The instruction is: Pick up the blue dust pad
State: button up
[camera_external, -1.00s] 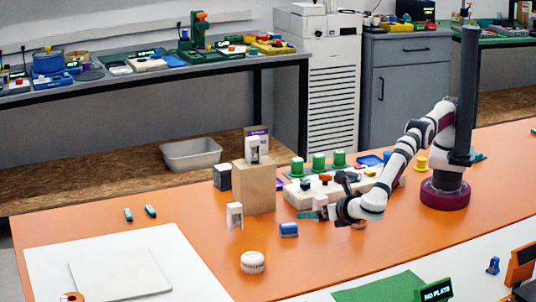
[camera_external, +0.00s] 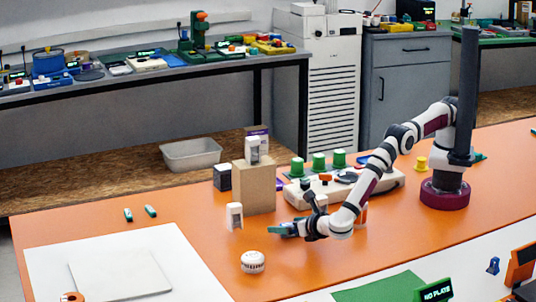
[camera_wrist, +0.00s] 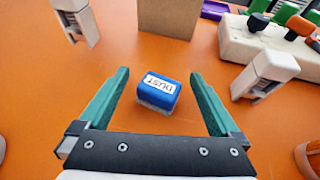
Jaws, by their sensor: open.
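The blue dust pad (camera_wrist: 158,92) is a small rounded block with a white DUST label and a pale grey underside. It rests on the orange table. In the wrist view it lies between the green fingers of my gripper (camera_wrist: 158,85), which is open, with a gap on both sides. In the external view my gripper (camera_external: 283,229) is low over the table at the pad's place and hides most or all of it.
A cardboard box (camera_external: 254,187) stands behind the pad. A white dispenser-like piece (camera_external: 234,216) is to the left and a round white timer-like object (camera_external: 252,262) in front. A cream panel with green knobs (camera_external: 340,187) lies behind my arm.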

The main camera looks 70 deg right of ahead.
jog(key=c, duration=1.4)
